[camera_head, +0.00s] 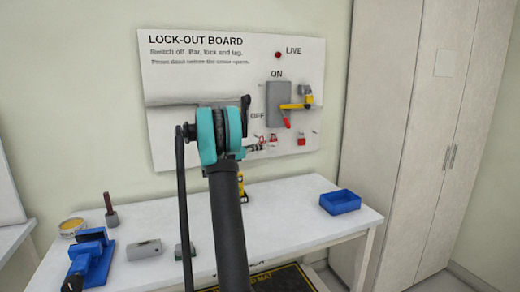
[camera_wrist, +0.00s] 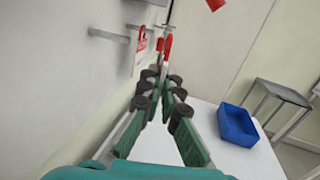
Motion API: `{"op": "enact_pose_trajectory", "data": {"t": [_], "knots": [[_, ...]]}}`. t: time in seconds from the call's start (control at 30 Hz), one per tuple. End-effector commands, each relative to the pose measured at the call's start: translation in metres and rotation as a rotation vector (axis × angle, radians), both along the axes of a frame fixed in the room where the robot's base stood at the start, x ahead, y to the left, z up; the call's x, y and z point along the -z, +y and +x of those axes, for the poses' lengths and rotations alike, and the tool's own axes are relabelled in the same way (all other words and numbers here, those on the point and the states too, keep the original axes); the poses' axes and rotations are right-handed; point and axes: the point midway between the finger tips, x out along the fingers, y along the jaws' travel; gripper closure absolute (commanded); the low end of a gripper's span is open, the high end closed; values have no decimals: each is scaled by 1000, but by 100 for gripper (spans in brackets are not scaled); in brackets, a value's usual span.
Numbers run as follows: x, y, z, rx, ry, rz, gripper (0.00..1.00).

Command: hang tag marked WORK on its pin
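My gripper (camera_head: 257,148) is at the lower part of the lock-out board, largely hidden behind my arm in the head view. In the wrist view its fingers (camera_wrist: 163,78) are closed in around a thin red-and-white tag (camera_wrist: 166,52), seen nearly edge-on and projecting beyond the fingertips. Its lettering cannot be read. Another red-and-white tag (camera_wrist: 142,45) hangs by the board, left of the held one. A metal pin (camera_wrist: 109,35) sticks out from the board to the left of this tag. I cannot tell which tag says WORK.
The lock-out board (camera_head: 200,85) carries a grey switch box (camera_head: 278,100) with a yellow bar (camera_head: 296,106) and a red padlock (camera_head: 301,142). A blue tray (camera_head: 340,202) stands at the bench's right. A blue vise (camera_head: 92,258) and small items are left.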

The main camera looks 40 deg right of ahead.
Motion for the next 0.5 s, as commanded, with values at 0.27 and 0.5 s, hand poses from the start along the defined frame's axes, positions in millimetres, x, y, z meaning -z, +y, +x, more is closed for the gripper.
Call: {"op": "enact_pose_trajectory", "data": {"t": [0.27,0.5], "knots": [[2,-4,15,0,0,0,100],[3,-6,28,0,0,0,100]]}}
